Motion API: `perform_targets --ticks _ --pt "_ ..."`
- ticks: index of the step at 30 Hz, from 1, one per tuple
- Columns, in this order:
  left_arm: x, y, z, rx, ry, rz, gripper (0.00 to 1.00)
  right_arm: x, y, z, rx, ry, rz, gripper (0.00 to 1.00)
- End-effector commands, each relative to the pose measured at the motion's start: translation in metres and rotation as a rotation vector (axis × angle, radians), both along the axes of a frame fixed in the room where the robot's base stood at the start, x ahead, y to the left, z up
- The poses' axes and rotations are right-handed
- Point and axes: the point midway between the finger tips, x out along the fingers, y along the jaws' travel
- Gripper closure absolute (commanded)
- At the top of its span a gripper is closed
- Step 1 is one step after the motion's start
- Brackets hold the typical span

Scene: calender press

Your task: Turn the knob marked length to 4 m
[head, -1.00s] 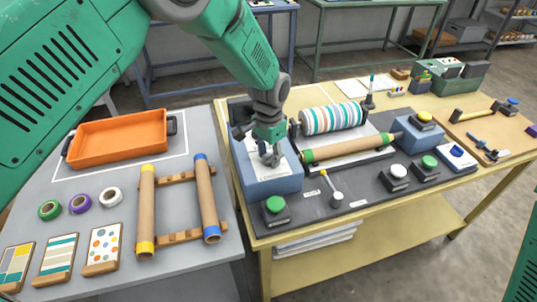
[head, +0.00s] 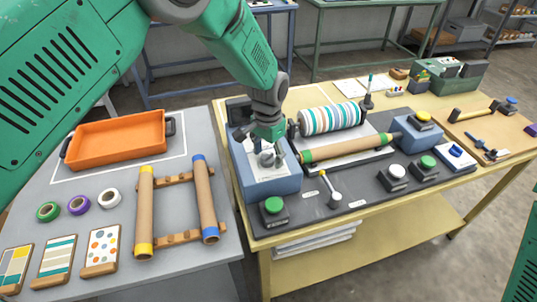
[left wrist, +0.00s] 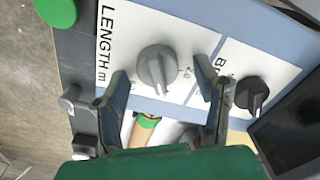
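The grey length knob (left wrist: 157,68) stands on a white panel marked "LENGTH m" in the left wrist view. A light pointer line shows on it, but the scale figures are too small to read. My left gripper (left wrist: 160,72) is open, with one finger on each side of the knob in the picture. I cannot tell whether they touch it. A darker second knob (left wrist: 252,93) sits beside it, its label partly hidden. In the head view my left gripper (head: 272,156) is over the blue control box (head: 280,187). My right gripper is out of view.
A striped roll (head: 331,118) and a brown roller with green bands (head: 346,148) lie right of the box. A green button (head: 274,205) and a small lever (head: 331,190) stand in front. A dark screen (left wrist: 290,125) is close to the gripper.

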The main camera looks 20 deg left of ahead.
Motion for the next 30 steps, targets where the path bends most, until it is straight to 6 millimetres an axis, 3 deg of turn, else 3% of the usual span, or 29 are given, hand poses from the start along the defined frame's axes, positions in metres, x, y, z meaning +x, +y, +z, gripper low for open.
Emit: perform_targets --ticks 8,21,30 --pt "-0.002 0.0 0.007 0.0 0.003 0.0 0.44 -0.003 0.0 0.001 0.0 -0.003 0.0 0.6" --pt "0.001 -0.001 0.093 0.001 0.0 -0.001 0.44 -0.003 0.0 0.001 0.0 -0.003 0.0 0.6" --pt "0.001 -0.001 0.117 0.001 0.005 0.0 0.44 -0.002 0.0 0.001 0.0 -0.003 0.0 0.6"
